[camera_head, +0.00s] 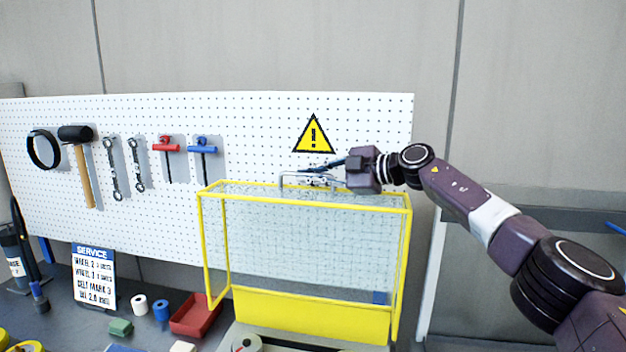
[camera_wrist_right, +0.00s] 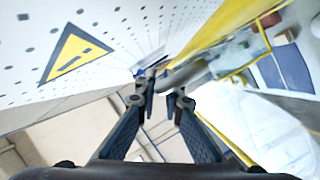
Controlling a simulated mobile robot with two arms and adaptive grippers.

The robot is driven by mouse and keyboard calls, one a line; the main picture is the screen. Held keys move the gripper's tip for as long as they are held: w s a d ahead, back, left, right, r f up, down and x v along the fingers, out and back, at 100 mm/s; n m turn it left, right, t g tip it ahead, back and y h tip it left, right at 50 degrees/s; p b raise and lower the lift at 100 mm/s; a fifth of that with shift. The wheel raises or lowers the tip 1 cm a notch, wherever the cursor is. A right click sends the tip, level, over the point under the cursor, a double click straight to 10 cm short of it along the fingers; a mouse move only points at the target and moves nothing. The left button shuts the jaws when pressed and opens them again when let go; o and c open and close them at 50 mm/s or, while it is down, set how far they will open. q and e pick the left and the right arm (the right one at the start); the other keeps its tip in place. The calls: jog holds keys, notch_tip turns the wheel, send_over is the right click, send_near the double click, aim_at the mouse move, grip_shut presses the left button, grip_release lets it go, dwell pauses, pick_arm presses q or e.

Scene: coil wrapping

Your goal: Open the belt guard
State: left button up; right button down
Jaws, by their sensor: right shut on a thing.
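The belt guard (camera_head: 312,314) is a yellow box frame with wire mesh and a solid yellow lower front panel, standing at the middle of the bench. A grey bar handle (camera_head: 283,182) rises from its top edge. My right gripper (camera_head: 316,173) reaches in from the right above the guard's top and is shut on the handle. In the right wrist view the two dark fingertips (camera_wrist_right: 160,80) are close together at the grey handle bar (camera_wrist_right: 186,76). The fingers hide part of the handle. My left gripper is in neither view.
A white pegboard (camera_head: 260,130) with hanging tools and a warning sign (camera_head: 313,135) stands close behind the guard. A red bin (camera_head: 196,316), a blue roll (camera_head: 161,310), a white roll (camera_head: 140,304) and a service sign (camera_head: 94,276) stand to the left.

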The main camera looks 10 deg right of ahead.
jog(key=shift+d+f, duration=0.1)
jog(key=shift+f, duration=0.1)
jog(key=c, duration=2.1)
grip_release()
jog(key=shift+o, duration=0.3)
jog(key=shift+w, duration=0.1)
notch_tip(320, 180, up, 3)
send_over(354, 197)
jog(key=shift+f, duration=0.1)
